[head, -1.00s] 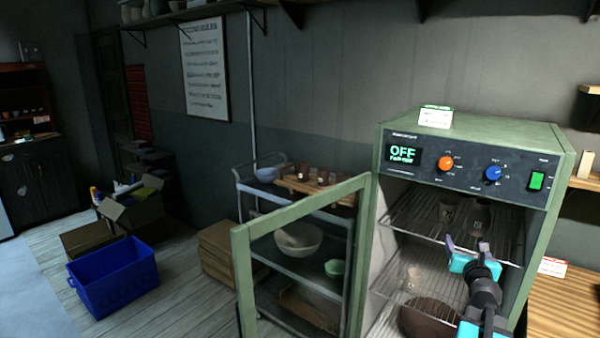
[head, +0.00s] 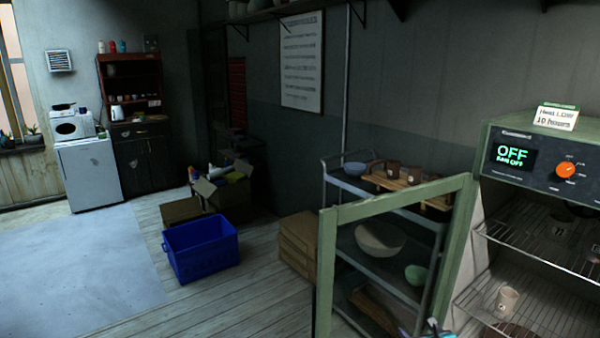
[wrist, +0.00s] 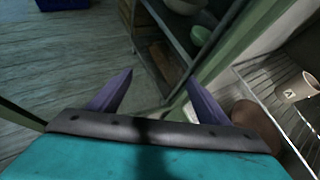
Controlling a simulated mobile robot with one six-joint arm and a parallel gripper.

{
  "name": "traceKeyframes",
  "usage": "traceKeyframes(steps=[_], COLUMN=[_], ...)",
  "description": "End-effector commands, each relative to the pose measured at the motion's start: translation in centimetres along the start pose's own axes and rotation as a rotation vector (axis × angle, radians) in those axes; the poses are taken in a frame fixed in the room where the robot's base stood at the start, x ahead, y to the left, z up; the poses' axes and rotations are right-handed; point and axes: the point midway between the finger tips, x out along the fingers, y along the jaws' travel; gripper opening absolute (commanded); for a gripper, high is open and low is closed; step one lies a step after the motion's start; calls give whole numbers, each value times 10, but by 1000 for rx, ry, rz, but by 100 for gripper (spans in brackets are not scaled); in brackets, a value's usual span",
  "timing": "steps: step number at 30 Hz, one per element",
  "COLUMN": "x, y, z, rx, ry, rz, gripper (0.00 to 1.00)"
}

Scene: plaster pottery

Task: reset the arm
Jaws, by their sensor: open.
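My gripper (wrist: 155,90) shows in the wrist view with its two purple fingers spread apart and nothing between them. It points down toward the wooden floor, beside the green door frame and the open front of the drying cabinet. In the head view only a small tip of my gripper (head: 432,328) shows at the bottom edge, left of the cabinet's lower part. The rest of my arm is out of that view.
The green cabinet (head: 500,128) reads OFF, and its glazed door (head: 326,270) stands open. A cup (head: 507,300) sits on its lower rack; it also shows in the wrist view (wrist: 296,84). A cart (head: 345,182) with bowls stands behind the door. A blue crate (head: 200,250) is on the floor.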

Motion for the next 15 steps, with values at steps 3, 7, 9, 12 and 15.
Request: traceKeyframes(steps=[3, 7, 9, 12, 15], x=[14, 22, 23, 22, 18], y=[53, 106, 134, 172, 208], z=[-35, -73, -94, -127, -161], rx=[-114, -250, -328, -448, -578], ry=[58, 116, 146, 186, 222], rz=[90, 189, 247, 334, 427], gripper=[70, 70, 70, 70, 70])
